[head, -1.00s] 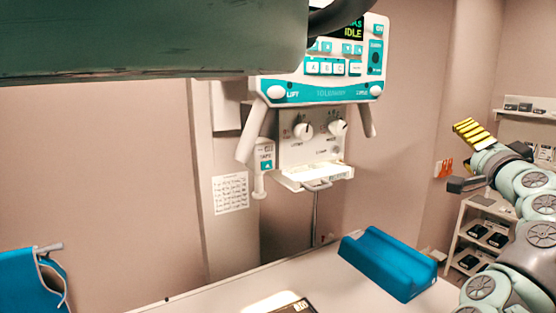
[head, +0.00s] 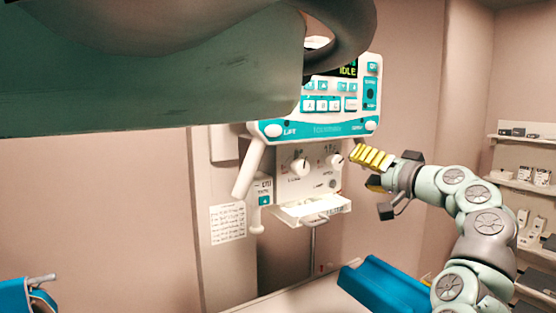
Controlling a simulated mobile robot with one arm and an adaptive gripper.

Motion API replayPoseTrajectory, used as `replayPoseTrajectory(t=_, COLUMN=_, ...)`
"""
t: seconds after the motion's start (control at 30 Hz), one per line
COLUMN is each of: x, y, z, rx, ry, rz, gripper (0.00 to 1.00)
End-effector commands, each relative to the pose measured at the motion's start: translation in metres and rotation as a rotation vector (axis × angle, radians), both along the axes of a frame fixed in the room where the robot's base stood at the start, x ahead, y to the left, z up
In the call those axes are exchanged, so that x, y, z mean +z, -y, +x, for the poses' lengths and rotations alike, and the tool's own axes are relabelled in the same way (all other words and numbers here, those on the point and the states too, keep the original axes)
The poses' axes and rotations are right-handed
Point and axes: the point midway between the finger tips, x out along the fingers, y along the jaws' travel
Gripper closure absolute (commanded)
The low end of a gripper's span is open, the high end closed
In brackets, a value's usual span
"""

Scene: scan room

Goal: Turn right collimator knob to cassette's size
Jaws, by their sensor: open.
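The white collimator panel (head: 287,188) hangs below the teal and white control console (head: 318,128). It carries two pale round knobs with dark pointer marks. The left knob (head: 298,167) is in plain view. The right collimator knob (head: 336,160) is also visible, with small markings around it that are too small to read. My gripper (head: 372,168), with yellow ribbed fingers, is open and empty just right of the right knob, apparently not touching it. The cassette cannot be made out clearly; a white tray with a handle (head: 312,211) sits under the panel.
A large dark green housing (head: 150,90) and thick curved hose fill the upper left. A blue cushion (head: 380,285) lies on the white table (head: 300,297) below. A written chart (head: 228,223) hangs on the wall. Shelves (head: 522,183) stand at the far right.

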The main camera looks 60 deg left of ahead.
Motion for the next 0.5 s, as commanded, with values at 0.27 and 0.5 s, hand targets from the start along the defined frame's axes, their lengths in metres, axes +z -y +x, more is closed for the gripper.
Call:
replayPoseTrajectory(t=0.27, x=0.005, y=-0.036, z=-0.003, rx=0.009, ry=-0.001, rz=-0.002, gripper=0.31)
replayPoseTrajectory(t=0.5, x=0.004, y=-0.058, z=-0.002, rx=0.009, ry=-0.002, rz=-0.005, gripper=0.31)
